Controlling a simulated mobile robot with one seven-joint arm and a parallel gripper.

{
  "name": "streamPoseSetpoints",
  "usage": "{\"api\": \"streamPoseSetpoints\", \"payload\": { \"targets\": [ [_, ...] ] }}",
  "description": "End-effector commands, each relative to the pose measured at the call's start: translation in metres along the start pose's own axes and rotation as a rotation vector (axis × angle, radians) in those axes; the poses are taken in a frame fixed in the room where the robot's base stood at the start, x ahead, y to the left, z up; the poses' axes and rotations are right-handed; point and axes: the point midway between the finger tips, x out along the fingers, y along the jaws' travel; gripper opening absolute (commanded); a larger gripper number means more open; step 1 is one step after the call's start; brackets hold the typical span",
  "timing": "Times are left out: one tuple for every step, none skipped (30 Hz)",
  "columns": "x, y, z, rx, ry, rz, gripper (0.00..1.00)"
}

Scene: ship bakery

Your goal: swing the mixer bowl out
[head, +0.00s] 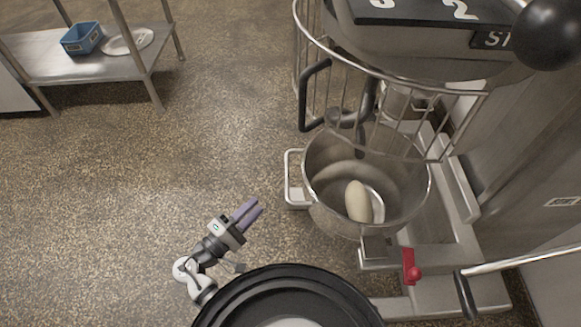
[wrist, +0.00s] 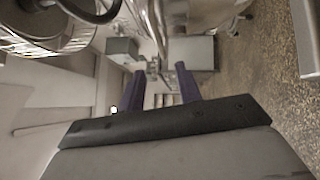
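The steel mixer bowl (head: 322,205) sits low on the mixer, partly under the wire guard (head: 308,60). A pale lump of dough (head: 359,203) lies in it. A metal loop handle (head: 290,178) sticks out from the bowl's left side. A dark mixing tool (head: 360,140) hangs at the bowl's back. My gripper (head: 255,207) is left of and in front of the bowl, apart from the handle. Its two purple fingers are spread with nothing between them; they show also in the wrist view (wrist: 160,70). I cannot make out the bowl in the wrist view.
A dark curved handle (head: 308,95) juts from the guard. The mixer head (head: 420,45) overhangs the bowl's back. A steel table (head: 90,68) with a blue bin (head: 82,39) stands far left. The floor between is clear.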

Motion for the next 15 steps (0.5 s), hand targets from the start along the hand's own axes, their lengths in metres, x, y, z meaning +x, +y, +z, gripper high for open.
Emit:
{"api": "streamPoseSetpoints", "payload": {
  "targets": [
    [0.004, 0.001, 0.001, -0.001, -0.003, 0.001, 0.34],
    [0.008, 0.001, 0.001, -0.001, -0.002, 0.001, 0.34],
    [0.013, 0.002, 0.000, 0.000, -0.002, 0.001, 0.34],
    [0.018, 0.002, 0.001, 0.000, -0.003, 0.000, 0.34],
    [0.024, 0.002, 0.001, 0.000, -0.003, 0.000, 0.34],
    [0.031, 0.002, 0.001, 0.001, -0.003, -0.001, 0.34],
    [0.038, 0.002, 0.001, 0.001, -0.003, -0.001, 0.34],
    [0.044, 0.003, 0.001, 0.001, -0.003, -0.001, 0.34],
    [0.054, 0.003, 0.001, 0.000, -0.004, -0.001, 0.34],
    [0.060, 0.003, 0.000, 0.001, -0.002, -0.001, 0.34],
    [0.067, 0.003, 0.000, 0.001, -0.003, -0.001, 0.34],
    [0.075, 0.003, 0.000, 0.001, -0.001, -0.001, 0.34],
    [0.082, 0.002, 0.001, 0.002, -0.002, -0.002, 0.34],
    [0.088, 0.002, 0.000, 0.002, -0.001, -0.002, 0.34],
    [0.096, 0.003, 0.000, 0.003, -0.002, -0.002, 0.34]
  ]
}}
